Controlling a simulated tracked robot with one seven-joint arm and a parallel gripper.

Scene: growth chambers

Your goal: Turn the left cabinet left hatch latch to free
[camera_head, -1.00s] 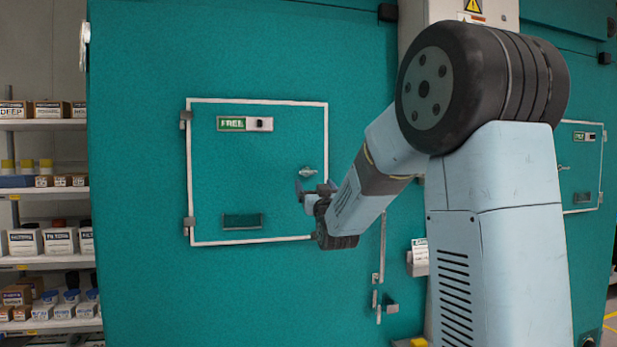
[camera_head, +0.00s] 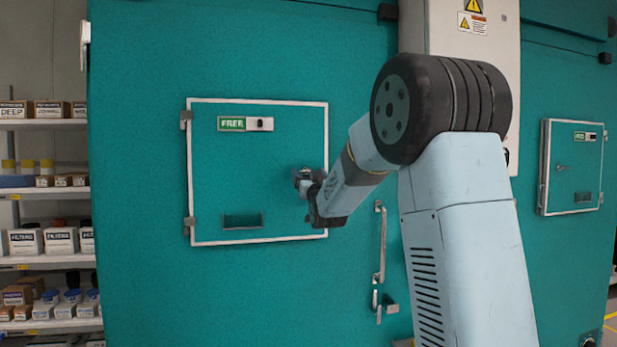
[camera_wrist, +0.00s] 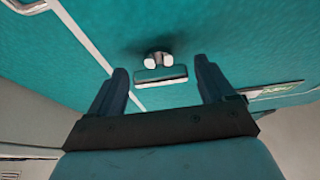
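The hatch (camera_head: 270,185) is a teal panel with a pale frame on the teal cabinet, and it looks closed. A green sign reading FREE (camera_head: 232,124) is near its top. My gripper (camera_head: 302,178) is at the right part of the hatch and hides the latch in the head view. In the wrist view my gripper (camera_wrist: 163,80) is open, with its two dark fingers apart. The latch (camera_wrist: 158,58), a small metal piece with two pale round ends, lies beyond and between the fingertips. A teal bar with a pale edge (camera_wrist: 160,75) is just below it. Contact cannot be told.
A recessed pull (camera_head: 242,221) is low on the hatch. A long vertical handle (camera_head: 381,245) is on the cabinet right of the hatch. Shelves with boxes (camera_head: 45,240) stand at left. A second hatch (camera_head: 573,167) is at right.

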